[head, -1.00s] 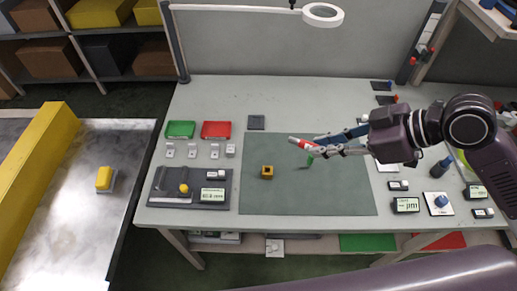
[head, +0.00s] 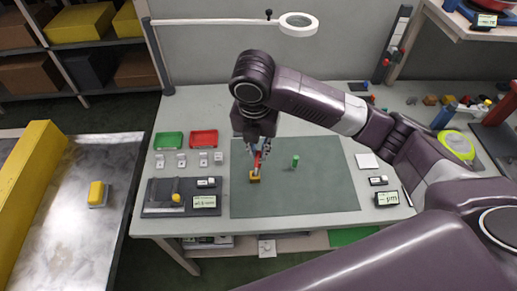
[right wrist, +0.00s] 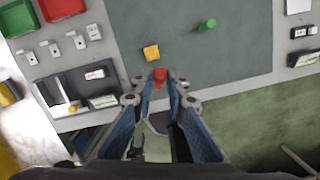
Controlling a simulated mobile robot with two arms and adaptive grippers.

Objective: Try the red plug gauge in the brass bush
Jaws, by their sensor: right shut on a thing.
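My right gripper (head: 258,150) is shut on the red plug gauge (head: 257,163), which points down over the green mat (head: 325,195). The brass bush (head: 254,178), a small yellow block, sits on the mat just below the gauge. In the right wrist view the red gauge (right wrist: 160,74) shows between the fingertips (right wrist: 160,92), close beside the bush (right wrist: 151,53) in the picture. I cannot tell whether gauge and bush touch; the bush's bore is not clear. A green plug gauge (head: 295,161) stands on the mat to the right. My left gripper is out of view.
Green (head: 168,140) and red (head: 204,138) trays lie at the back left, with several small grey blocks in front. A dark gauge stand (head: 160,208) with displays is left of the mat. A magnifier lamp (head: 298,24) hangs above. The mat's right part is clear.

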